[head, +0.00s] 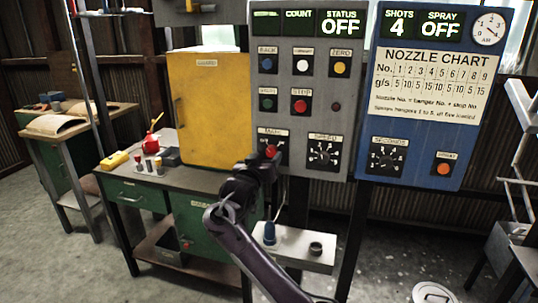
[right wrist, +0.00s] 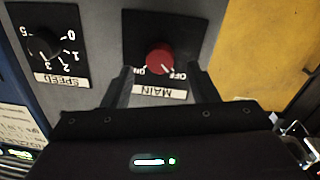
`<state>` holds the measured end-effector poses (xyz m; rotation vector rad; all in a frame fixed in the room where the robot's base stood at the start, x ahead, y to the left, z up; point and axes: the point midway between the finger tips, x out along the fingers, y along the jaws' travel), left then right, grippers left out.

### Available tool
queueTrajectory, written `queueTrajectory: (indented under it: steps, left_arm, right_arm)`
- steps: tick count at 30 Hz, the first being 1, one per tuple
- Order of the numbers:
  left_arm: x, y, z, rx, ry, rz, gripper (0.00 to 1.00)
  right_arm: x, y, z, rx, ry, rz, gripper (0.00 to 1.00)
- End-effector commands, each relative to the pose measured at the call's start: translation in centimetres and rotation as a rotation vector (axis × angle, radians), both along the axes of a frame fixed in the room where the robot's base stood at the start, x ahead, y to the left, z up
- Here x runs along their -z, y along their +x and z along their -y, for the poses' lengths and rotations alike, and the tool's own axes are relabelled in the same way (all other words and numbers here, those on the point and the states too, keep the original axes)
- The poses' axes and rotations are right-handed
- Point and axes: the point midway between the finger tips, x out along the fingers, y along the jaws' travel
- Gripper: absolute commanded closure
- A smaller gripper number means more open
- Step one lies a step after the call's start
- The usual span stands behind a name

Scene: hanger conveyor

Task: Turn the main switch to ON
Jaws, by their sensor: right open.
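The main switch is a red knob (head: 271,151) on a black plate at the lower left of the grey control panel (head: 343,100). In the right wrist view the knob (right wrist: 158,58) shows upside down, with OFF and ON marks beside it. Its white pointer mark appears to face OFF. My right gripper (head: 266,163) is just in front of the switch. In the right wrist view its open fingers (right wrist: 160,72) stand on either side of the knob's lower edge, with gaps, and hold nothing. My left gripper is out of view.
The speed dial (head: 322,153) is right of the switch, the yellow cabinet (head: 210,96) left of it. The green bench (head: 150,185) stands below. A small shelf (head: 300,252) juts out under the panel. The blue panel (head: 420,165) is at right; its status display (head: 342,22) neighbour reads OFF.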

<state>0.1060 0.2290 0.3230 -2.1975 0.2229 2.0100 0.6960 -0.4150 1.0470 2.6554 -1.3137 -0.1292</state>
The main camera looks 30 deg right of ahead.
Motion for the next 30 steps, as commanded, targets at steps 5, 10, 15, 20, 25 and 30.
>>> queueTrajectory:
  steps: [5,10,15,20,25,30]
  left_arm:
    - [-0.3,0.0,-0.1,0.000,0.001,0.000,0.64]
    - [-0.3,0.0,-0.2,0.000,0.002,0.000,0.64]
    - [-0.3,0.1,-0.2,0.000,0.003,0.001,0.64]
    - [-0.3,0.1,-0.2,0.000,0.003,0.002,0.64]
    - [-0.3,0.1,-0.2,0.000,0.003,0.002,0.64]
    - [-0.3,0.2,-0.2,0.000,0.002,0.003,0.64]
  right_arm:
    - [-0.1,1.4,1.8,0.001,-0.002,0.000,0.46]
    - [0.1,1.8,2.4,-0.001,0.000,-0.002,0.46]
    - [0.1,1.9,2.4,-0.002,0.001,-0.001,0.46]
    - [0.1,1.8,2.4,-0.002,0.001,-0.001,0.62]
    - [0.1,1.8,2.3,-0.002,0.001,-0.001,0.84]
    - [0.1,1.8,2.3,-0.002,0.003,0.002,0.91]
